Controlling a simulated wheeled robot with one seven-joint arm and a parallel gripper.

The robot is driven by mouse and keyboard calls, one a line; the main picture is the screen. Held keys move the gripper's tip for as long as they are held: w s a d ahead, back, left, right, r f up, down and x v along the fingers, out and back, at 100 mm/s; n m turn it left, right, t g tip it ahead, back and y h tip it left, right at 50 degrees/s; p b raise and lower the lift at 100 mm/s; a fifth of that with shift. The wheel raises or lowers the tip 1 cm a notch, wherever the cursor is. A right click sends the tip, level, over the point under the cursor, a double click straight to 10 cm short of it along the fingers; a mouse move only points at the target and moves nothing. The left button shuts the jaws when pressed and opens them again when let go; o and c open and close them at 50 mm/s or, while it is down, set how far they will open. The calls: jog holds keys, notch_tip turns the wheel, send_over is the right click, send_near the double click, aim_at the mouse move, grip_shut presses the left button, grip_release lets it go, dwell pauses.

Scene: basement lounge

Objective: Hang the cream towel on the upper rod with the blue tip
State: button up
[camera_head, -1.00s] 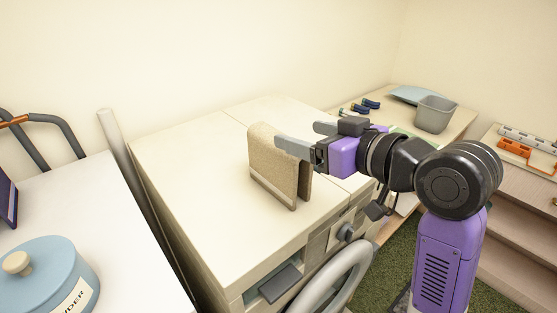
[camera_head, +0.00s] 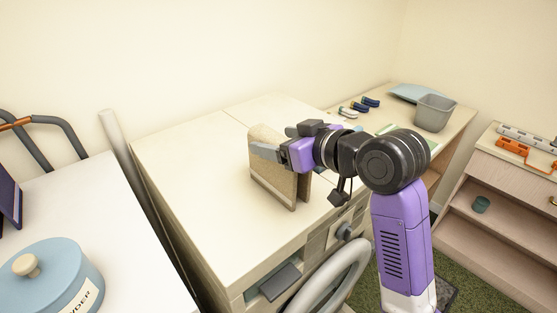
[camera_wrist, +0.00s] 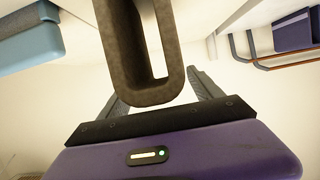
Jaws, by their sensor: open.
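The cream towel (camera_head: 272,185) stands folded over like an upside-down U on the white machine top (camera_head: 200,160). My gripper (camera_head: 268,143) is open at the towel's upper part, with one finger along its near side. The far finger is mostly hidden. In the wrist view the towel's folded edge (camera_wrist: 150,88) lies between the two spread fingers, and I cannot tell whether they touch it. Grey bent rails (camera_head: 58,122) with a copper-coloured stretch stand at the far left. No blue tip can be made out on them.
A blue lidded canister (camera_head: 52,275) stands on the white table at left. A pale pole (camera_head: 125,150) leans beside the machine. A desk behind holds a grey bin (camera_head: 434,112) and small dark-blue-handled items. A shelf unit (camera_head: 500,200) is at right. The machine's left top is clear.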

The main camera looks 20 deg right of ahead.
grip_shut()
dwell(0.3)
jog(key=shift+r, duration=0.2)
